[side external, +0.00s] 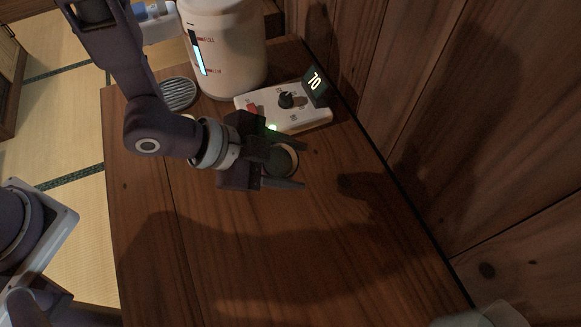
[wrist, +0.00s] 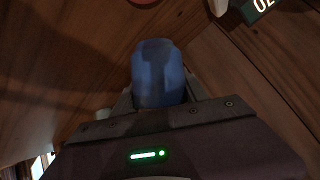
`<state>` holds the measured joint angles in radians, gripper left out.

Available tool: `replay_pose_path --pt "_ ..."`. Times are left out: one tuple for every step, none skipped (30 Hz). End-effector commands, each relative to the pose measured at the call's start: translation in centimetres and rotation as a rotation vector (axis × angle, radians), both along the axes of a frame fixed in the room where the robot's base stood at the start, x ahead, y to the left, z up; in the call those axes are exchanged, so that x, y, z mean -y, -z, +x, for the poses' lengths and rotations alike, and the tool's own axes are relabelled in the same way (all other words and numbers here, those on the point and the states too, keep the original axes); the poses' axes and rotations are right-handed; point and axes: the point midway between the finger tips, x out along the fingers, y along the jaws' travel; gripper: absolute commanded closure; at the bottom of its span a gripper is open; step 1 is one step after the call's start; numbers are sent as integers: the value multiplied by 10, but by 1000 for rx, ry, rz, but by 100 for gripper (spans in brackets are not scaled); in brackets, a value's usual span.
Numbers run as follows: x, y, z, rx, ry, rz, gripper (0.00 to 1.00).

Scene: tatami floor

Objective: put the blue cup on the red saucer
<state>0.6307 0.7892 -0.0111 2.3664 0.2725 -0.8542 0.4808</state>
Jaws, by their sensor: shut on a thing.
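My gripper (side external: 300,166) is shut on the blue cup (wrist: 158,72), which stands out between the fingers in the wrist view. In the side view the cup (side external: 283,160) shows only as a dark round shape with a pale rim between the fingers. The gripper is over the wooden counter, just in front of the control box. I cannot tell how high the cup is above the wood. No red saucer is clearly seen; a small reddish edge (wrist: 144,2) at the top of the wrist view is too cut off to name.
A white control box (side external: 285,108) with a knob and a display reading 70 sits close behind the gripper. A large white dispenser (side external: 225,50) and a round grey grille (side external: 178,93) stand behind. A wooden wall (side external: 470,110) bounds the right. The front counter is clear.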

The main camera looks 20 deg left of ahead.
Motion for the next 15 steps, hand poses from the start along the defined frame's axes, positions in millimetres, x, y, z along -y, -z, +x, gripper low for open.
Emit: replay_pose_path --pt "-1 -3 2 -2 -3 -6 100" --pt "-1 -5 3 -9 -5 -16 100" --pt "-3 -7 6 -20 -9 -35 100" --pt "-4 -8 9 -33 -13 -56 100" --pt "-7 -9 13 -48 -18 -81 100" --pt "-10 -12 19 -72 -22 -121 100" --pt "-13 -13 23 -92 -26 -153 100" --pt "-17 -15 27 -112 -29 -184 100" --pt "-22 -17 32 -141 -33 -228 100" --pt "-27 -19 35 -162 -35 -260 100" --pt "-31 -21 38 -183 -36 -289 100" --pt "-38 -23 42 -209 -37 -327 100" --pt "-43 -24 44 -228 -36 -351 100" --pt "-47 -25 45 -244 -35 -373 100" --pt "-51 -27 46 -262 -33 -395 100"
